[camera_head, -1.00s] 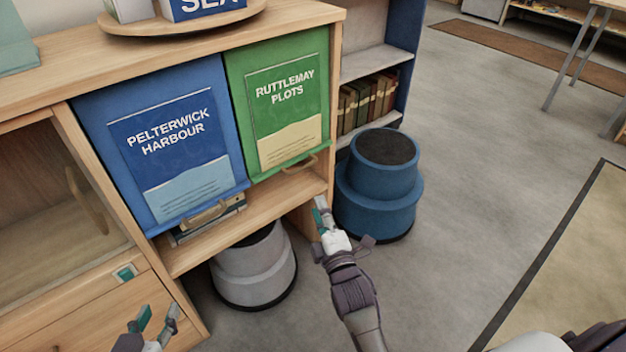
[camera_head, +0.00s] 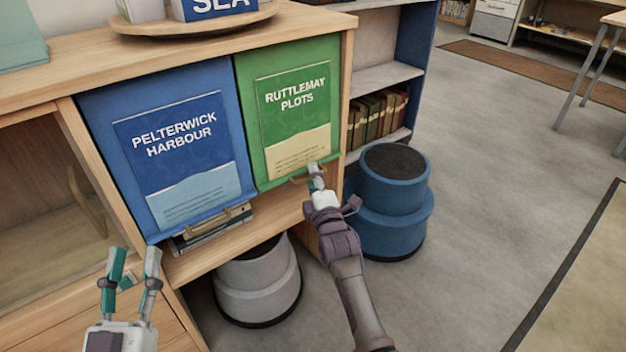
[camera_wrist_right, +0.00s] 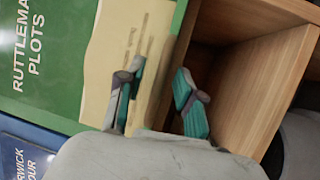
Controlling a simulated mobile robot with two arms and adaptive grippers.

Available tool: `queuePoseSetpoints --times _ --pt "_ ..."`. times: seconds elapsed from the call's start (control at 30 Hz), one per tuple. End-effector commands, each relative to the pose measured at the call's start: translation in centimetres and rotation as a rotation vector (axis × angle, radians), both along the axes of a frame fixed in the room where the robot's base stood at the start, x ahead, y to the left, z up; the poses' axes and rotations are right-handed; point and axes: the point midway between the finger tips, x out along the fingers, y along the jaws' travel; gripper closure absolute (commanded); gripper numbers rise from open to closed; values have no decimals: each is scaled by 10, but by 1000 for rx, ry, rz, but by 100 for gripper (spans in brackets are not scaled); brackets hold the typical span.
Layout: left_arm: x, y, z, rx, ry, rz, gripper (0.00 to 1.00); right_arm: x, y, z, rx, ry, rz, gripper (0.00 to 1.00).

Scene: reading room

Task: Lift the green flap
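The green flap (camera_head: 247,115), labelled "Ruttlemay Plots", hangs down over the right compartment of the wooden cabinet. Its wooden handle (camera_head: 296,180) is at its lower edge, partly hidden by my right gripper (camera_head: 316,172). In the right wrist view the green flap (camera_wrist_right: 62,105) fills the left side. There, the fingers of my right gripper (camera_wrist_right: 156,101) are apart near the flap's lower edge. The handle cannot be made out between them. My left gripper (camera_head: 134,262) is open and empty, in front of the cabinet at lower left.
A blue flap (camera_head: 101,135), labelled "Pelterwick Harbour", hangs to the left of the green one. A grey step stool (camera_head: 262,285) stands under the cabinet. A blue step stool (camera_head: 395,205) stands close to the right of my right arm.

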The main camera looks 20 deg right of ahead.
Motion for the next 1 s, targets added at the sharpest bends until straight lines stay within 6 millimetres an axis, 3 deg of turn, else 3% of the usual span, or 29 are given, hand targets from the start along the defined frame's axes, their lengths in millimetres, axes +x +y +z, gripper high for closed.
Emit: queuePoseSetpoints --times 0.3,0.5,0.53,1.0 --pt "-1 0 3 -4 -14 -1 60 2 0 1 0 0 0 65" --pt "-1 0 2 -4 -13 -1 60 2 0 0 0 0 0 99" --pt "-1 0 2 -4 -13 -1 60 2 0 0 0 0 0 100" --pt "0 -1 2 -1 -4 -1 60 2 -1 1 -2 3 0 100"
